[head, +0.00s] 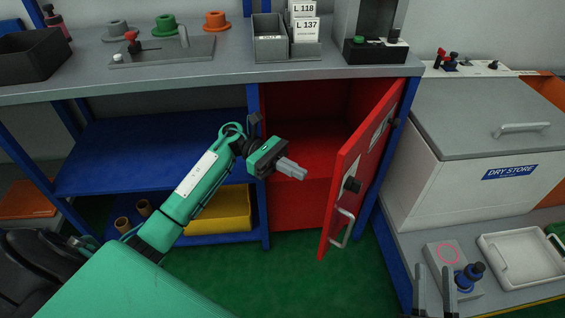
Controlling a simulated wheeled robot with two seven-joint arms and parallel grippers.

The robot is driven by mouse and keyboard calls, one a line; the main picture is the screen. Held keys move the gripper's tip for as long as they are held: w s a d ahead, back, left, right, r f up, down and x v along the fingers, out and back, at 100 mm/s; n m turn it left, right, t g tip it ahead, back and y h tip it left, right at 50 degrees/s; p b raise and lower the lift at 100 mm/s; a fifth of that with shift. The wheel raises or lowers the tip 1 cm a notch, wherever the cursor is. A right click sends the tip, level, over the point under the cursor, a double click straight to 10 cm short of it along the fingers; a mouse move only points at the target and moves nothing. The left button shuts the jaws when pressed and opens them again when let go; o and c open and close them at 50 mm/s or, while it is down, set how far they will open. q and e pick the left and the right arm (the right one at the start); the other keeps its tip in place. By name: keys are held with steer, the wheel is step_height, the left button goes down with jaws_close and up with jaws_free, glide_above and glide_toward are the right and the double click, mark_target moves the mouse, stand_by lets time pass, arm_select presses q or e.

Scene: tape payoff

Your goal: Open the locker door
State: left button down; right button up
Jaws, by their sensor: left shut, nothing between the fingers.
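The red locker (300,150) is under the workbench, and its door (345,165) stands open, swung out on its right side toward me. The door carries a pale bar handle (343,229), a black knob (351,185) and light labels. The locker's interior shows red and looks empty where visible. My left gripper (304,175) is shut and empty, in front of the locker opening, left of the door and apart from the handle. My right gripper (435,284) shows only as two grey fingers, spread apart, at the bottom right; nothing is seen between them.
The grey bench top (190,75) runs above the locker. Left of it are blue shelves (150,150) and a yellow bin (222,212). At right stands a white chest (465,145) marked DRY STORE, with a white tray (525,262) in front. Green floor is clear below the locker.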

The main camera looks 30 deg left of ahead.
arm_select(q)
steer(key=d, duration=0.7)
steer(key=shift+s, duration=0.45)
steer(key=shift+d, duration=0.1)
